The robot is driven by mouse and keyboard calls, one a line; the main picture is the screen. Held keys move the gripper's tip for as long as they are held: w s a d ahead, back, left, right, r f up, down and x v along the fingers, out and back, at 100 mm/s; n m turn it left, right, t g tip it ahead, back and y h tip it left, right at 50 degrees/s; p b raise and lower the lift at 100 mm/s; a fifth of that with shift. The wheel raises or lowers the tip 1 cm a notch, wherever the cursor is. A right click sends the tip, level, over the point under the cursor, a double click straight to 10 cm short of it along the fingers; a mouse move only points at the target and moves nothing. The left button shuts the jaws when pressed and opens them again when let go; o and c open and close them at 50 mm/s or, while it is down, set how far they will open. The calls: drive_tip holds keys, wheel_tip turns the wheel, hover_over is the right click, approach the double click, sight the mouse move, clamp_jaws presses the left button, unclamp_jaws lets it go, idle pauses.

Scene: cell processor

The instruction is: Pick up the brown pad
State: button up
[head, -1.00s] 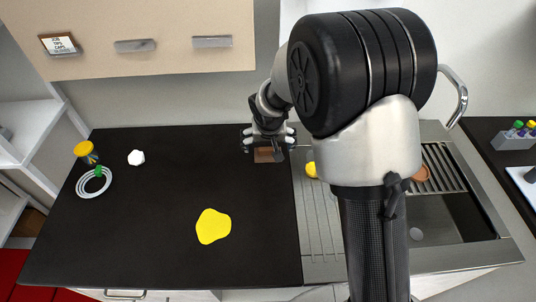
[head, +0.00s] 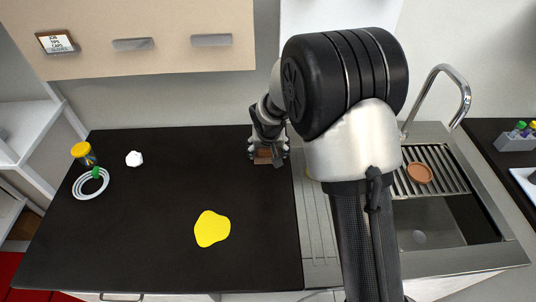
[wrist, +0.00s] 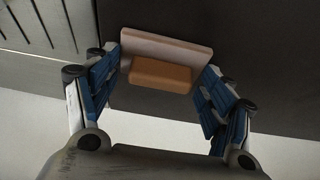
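The brown pad (wrist: 161,75) lies on the dark worktop, a small orange-brown block against a wider, paler pinkish slab (wrist: 165,46); I cannot tell whether the two are one piece. In the head view the pad (head: 264,154) shows as a brown patch near the back of the worktop, partly hidden by my gripper (head: 268,157). In the wrist view my gripper (wrist: 160,88) is open, with its blue-padded fingers on either side of the pad. A gap shows between the right finger and the pad; the left finger is close to the slab's end.
A steel sink (head: 455,218) with a drainer and a brown dish (head: 419,173) is on the right. A yellow patch (head: 212,229), a white piece (head: 134,158), a ringed item (head: 90,184) and a yellow-lidded jar (head: 84,154) are left of my arm. The worktop between is clear.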

drive_tip(key=c, duration=0.4)
drive_tip(key=shift+o, duration=0.2)
wheel_tip(320, 180, up, 20)
drive_tip(key=p, duration=0.6)
drive_tip(key=o, duration=0.4)
drive_tip(key=c, duration=1)
